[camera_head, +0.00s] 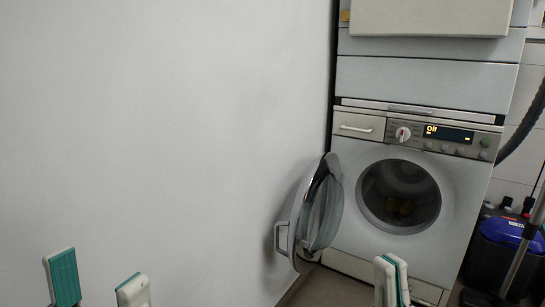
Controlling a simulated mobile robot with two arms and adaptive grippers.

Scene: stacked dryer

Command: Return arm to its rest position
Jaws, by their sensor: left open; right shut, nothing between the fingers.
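My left gripper (98,284) is at the bottom left of the head view, with its two white and teal fingers spread apart and nothing between them. My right gripper (391,278) is at the bottom, right of centre, with its fingers together and empty. It appears in front of the lower part of the dryer (465,200). The dryer's round door (323,212) stands open to the left, near the wall. The drum opening (399,196) is dark, with something faintly yellowish low inside. The arm links behind both grippers are out of view.
A plain white wall (170,130) fills the left side. The dryer's display (449,133) reads "Off", beside a round knob (403,134). Another pale unit (430,80) sits above the dryer. A blue and black vacuum cleaner (502,232) stands at the right. A little floor shows between.

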